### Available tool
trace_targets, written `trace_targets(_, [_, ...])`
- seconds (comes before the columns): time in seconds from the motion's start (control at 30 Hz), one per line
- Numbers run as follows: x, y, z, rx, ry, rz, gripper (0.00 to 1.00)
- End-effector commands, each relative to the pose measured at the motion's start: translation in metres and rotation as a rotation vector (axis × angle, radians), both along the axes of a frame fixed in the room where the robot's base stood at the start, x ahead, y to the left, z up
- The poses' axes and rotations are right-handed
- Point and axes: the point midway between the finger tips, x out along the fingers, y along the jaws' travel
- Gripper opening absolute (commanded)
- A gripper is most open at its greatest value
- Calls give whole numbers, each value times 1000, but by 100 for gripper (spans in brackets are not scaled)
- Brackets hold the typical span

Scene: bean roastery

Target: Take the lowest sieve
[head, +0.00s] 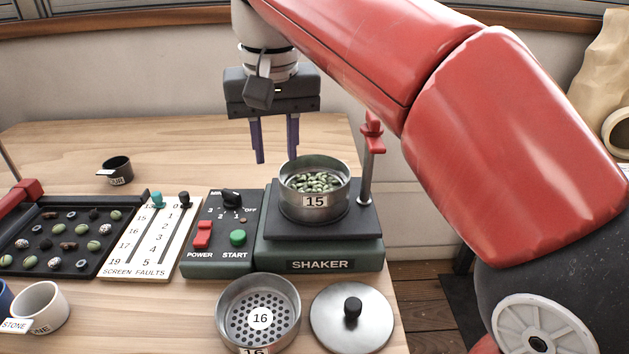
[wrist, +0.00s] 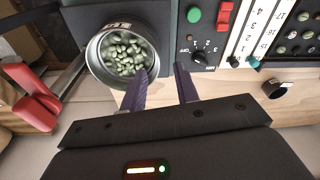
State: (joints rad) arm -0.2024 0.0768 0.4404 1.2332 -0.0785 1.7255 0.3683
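A steel sieve labelled 15 (head: 341,197) stands on the shaker (head: 280,248) and holds green beans. In the wrist view this sieve (wrist: 93,62) lies just left of the fingers. A second steel sieve, labelled 16 (head: 245,300), sits on the table in front of the shaker; it is empty and its perforated bottom shows. My gripper (head: 276,157) is open and empty, its purple fingers pointing down, above and behind the left side of the shaker's sieve. The fingers (wrist: 160,90) also show apart in the wrist view, and the nearer one visually overlaps the sieve's edge.
A round lid with a black knob (head: 335,325) lies right of sieve 16. A red clamp on a post (head: 372,135) stands at the shaker's right. Left are the control box (head: 215,262), the screen-faults board (head: 125,255), a bean tray (head: 75,212) and small cups (head: 118,170).

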Motion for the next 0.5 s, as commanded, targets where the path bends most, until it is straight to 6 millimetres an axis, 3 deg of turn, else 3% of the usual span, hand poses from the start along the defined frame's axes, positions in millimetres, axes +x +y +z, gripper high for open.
trace_targets(0.3, [1,-4,-45,-1,1,-2,31])
trace_targets(0.5, [2,-4,-50,0,0,-2,31])
